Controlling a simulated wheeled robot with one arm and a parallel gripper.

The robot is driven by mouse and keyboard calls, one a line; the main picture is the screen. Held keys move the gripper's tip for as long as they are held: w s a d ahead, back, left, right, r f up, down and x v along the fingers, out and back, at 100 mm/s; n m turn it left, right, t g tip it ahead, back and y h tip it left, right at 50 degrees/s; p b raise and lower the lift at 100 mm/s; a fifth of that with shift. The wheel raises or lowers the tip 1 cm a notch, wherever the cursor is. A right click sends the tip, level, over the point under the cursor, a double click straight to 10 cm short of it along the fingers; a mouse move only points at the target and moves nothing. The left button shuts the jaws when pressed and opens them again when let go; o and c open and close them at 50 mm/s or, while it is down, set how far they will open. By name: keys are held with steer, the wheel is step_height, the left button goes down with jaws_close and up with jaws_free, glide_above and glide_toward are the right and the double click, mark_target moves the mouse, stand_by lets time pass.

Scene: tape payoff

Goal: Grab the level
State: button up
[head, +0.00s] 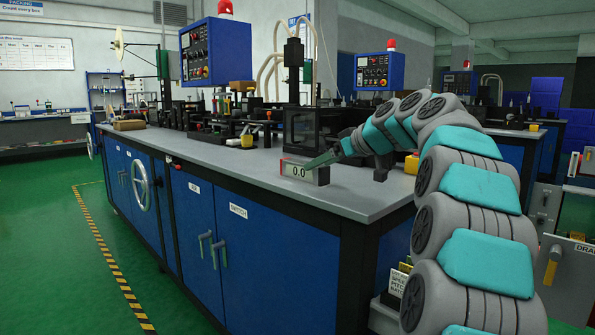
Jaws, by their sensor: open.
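The level (297,171) is a small grey box with a red edge at its left and a display reading 0.0. It stands near the front edge of the grey bench top (225,165). The gripper is open. I cannot tell whether the fingers touch the level or are around it, and part of the level's right side is hidden by them.
A dark framed machine block (301,128) stands just behind the level. Several small tools and a yellow block (247,141) lie further left. A yellow object (411,164) is at the right. The bench top left of the level is clear.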

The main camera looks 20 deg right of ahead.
steer(key=shift+a+p+x, duration=0.2)
steer(key=shift+p+x, duration=0.1)
steer(key=shift+x, duration=3.25)
steer(key=shift+r, duration=0.2)
jaws_close()
